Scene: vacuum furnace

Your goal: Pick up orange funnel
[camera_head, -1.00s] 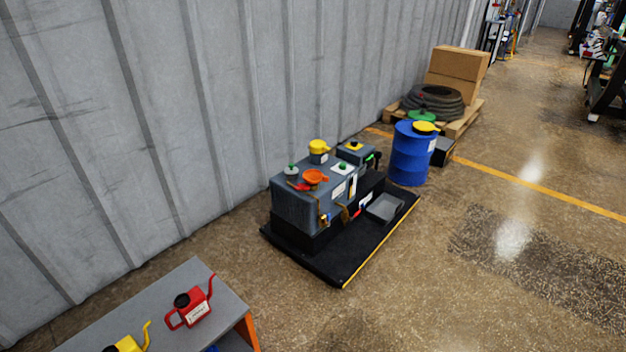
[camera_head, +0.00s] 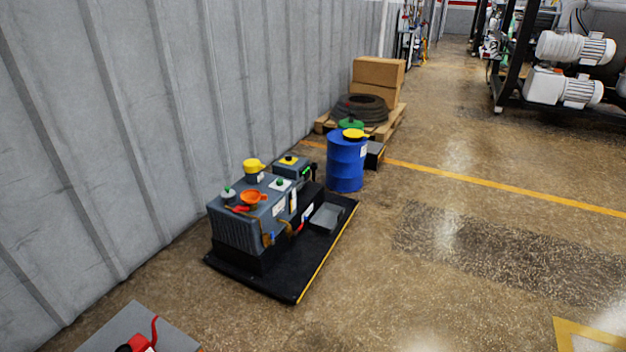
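The orange funnel (camera_head: 253,197) lies on top of a grey tank (camera_head: 240,230), near its middle. A red item (camera_head: 238,208) lies in front of the funnel. The tank stands on a low black platform (camera_head: 285,284) with a yellow edge. My gripper is not in view.
A grey table (camera_head: 130,330) with a red can is at bottom left. The wall (camera_head: 100,130) borders the left. Floor to the right is clear.

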